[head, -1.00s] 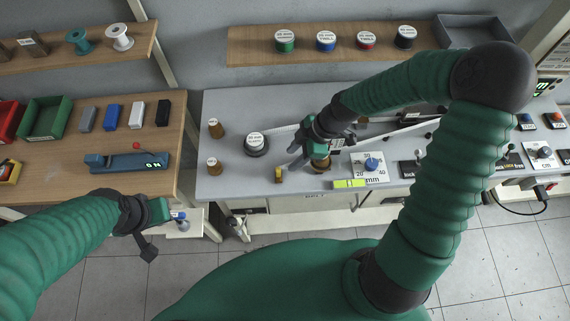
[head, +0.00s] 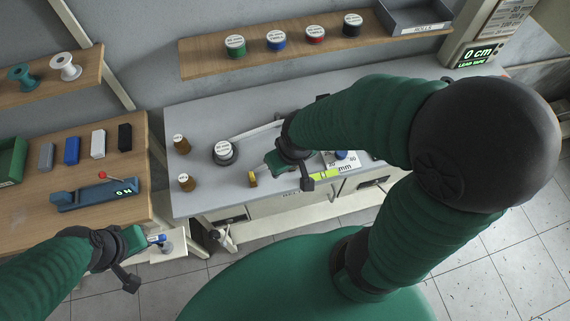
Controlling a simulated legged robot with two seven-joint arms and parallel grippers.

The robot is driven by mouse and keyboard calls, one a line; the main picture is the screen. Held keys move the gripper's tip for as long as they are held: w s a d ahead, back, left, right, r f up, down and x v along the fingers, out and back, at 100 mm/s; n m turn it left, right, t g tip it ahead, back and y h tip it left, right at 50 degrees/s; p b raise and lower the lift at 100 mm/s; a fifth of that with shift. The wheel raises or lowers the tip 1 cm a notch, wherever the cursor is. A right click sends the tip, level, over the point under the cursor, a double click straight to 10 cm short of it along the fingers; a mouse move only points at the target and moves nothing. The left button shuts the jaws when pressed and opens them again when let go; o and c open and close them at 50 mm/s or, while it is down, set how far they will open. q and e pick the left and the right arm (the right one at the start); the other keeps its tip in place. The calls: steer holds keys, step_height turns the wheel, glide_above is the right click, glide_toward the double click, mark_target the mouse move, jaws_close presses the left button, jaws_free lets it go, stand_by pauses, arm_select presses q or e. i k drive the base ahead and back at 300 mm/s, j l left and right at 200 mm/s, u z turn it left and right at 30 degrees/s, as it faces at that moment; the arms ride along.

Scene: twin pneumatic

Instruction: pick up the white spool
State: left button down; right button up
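The white spool (head: 65,67) stands upright on the wooden shelf at the upper left, just right of a teal spool (head: 22,77). Nothing touches it except the shelf. My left gripper (head: 146,240) is low at the left, in front of the wooden table and well below the spool. Its fingers are too small to tell open from shut. My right gripper (head: 276,162) is over the front of the grey bench, far to the right of the spool. Its fingertips are not clear either.
The wooden shelf (head: 62,91) is above a wooden table (head: 60,220) with several coloured blocks and a blue device (head: 95,195). A slanted post stands right of the shelf. The grey bench (head: 195,118) holds brown bottles and a dark round weight (head: 224,153).

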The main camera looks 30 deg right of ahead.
mark_target(223, 151)
steer(key=i+j+z, duration=0.1)
steer(key=j, duration=0.35)
steer(key=i+j, duration=0.2)
steer(key=j, duration=0.3)
steer(key=i+j+z, duration=0.15)
steer(key=j, duration=0.3)
steer(key=i+j, duration=0.1)
steer(key=j, duration=0.35)
steer(key=z, duration=0.05)
